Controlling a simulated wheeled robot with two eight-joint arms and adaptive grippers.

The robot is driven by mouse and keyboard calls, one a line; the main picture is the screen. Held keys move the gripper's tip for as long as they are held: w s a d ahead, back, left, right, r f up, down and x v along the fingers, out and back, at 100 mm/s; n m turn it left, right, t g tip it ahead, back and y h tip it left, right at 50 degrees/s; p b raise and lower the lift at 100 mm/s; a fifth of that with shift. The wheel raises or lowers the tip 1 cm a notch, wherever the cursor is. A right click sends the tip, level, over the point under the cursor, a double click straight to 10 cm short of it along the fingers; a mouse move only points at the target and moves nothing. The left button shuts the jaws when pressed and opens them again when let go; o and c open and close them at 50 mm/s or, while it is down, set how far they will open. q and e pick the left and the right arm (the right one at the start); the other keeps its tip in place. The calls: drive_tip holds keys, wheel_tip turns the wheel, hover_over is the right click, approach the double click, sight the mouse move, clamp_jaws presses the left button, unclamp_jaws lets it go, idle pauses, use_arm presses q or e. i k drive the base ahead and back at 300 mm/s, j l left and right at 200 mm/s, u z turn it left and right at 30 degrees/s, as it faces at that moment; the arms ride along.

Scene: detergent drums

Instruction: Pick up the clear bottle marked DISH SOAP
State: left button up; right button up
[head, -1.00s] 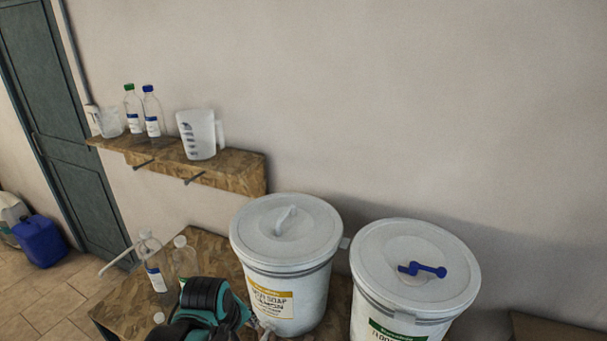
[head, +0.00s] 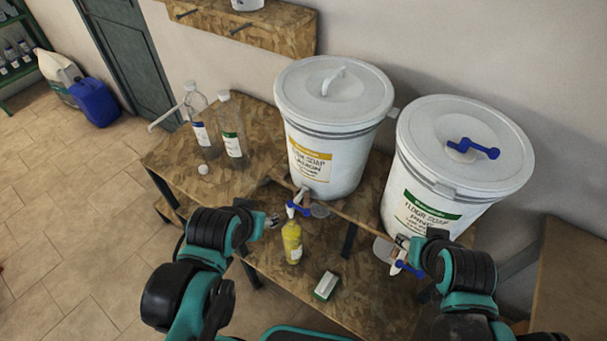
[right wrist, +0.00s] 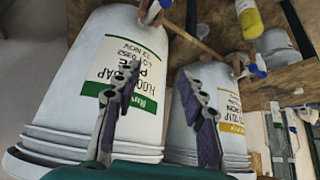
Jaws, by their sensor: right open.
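A bottle with yellow contents (head: 292,243) stands upright under the blue-handled tap of the left drum (head: 330,120). It also shows in the right wrist view (right wrist: 243,18). Its label is too small to read. My right gripper (right wrist: 156,76) is open and empty, by the right drum's tap (head: 405,266).
The right drum (head: 455,165) has a green label reading floor soap. The left drum's label is yellow. A small green-and-white box (head: 325,286) lies on the lower front board. A small white cap (head: 203,169) lies near the clear bottles. A wall shelf (head: 245,25) is behind.

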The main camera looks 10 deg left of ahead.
sight(291, 231)
drive_tip(key=j+z, duration=0.2)
drive_tip(key=j, duration=0.25)
drive_tip(key=k+j+z, duration=0.15)
drive_tip(key=j, duration=0.25)
drive_tip(key=j+z, duration=0.2)
drive_tip(key=j, duration=0.25)
drive_tip(key=k+j+z, duration=0.2)
drive_tip(key=j, duration=0.2)
drive_tip(key=i, duration=0.1)
